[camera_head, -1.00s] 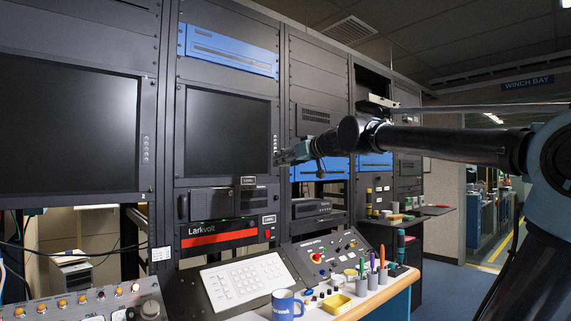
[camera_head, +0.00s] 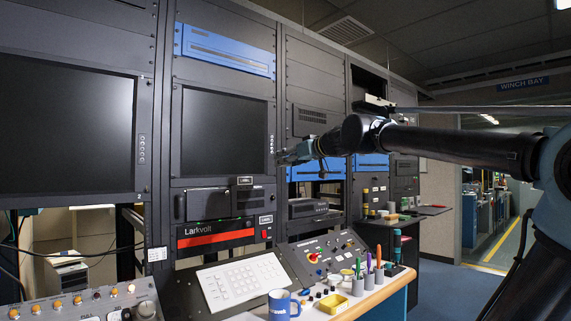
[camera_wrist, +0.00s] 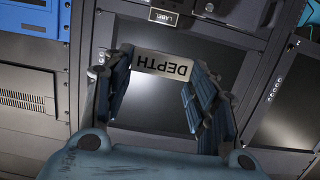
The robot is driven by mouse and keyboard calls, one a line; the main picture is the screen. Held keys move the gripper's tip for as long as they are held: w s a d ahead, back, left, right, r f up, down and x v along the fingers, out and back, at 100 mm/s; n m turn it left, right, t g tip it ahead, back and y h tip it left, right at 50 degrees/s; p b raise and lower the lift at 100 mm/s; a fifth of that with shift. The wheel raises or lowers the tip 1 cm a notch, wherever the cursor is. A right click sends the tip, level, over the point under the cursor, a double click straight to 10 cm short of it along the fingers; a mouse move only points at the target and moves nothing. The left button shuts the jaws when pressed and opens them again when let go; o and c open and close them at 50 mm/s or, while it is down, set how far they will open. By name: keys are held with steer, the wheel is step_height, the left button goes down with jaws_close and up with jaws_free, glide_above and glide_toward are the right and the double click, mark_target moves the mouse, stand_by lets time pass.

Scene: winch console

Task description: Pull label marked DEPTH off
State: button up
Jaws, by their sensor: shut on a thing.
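The DEPTH label (camera_wrist: 163,67) is a pale rectangular plate with dark lettering, upside down in the wrist view. My gripper (camera_wrist: 164,72) is shut on it, with one finger at each end of the plate. A dark monitor screen fills the view behind the label, and no contact with a panel shows. In the head view my gripper (camera_head: 282,158) is at the right edge of the middle monitor (camera_head: 224,134); the label is too small to make out there.
Small tags sit below the monitor (camera_head: 245,181) and near the red-striped Larkvolt unit (camera_head: 217,236). The sloped console with a keypad (camera_head: 242,281), a blue mug (camera_head: 283,304) and pen cups (camera_head: 368,280) stand lower in front. An aisle opens at right.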

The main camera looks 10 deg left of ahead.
steer(key=shift+f+v, duration=0.2)
steer(key=shift+v, duration=0.9)
steer(key=shift+f+v, duration=0.2)
steer(key=shift+v, duration=0.95)
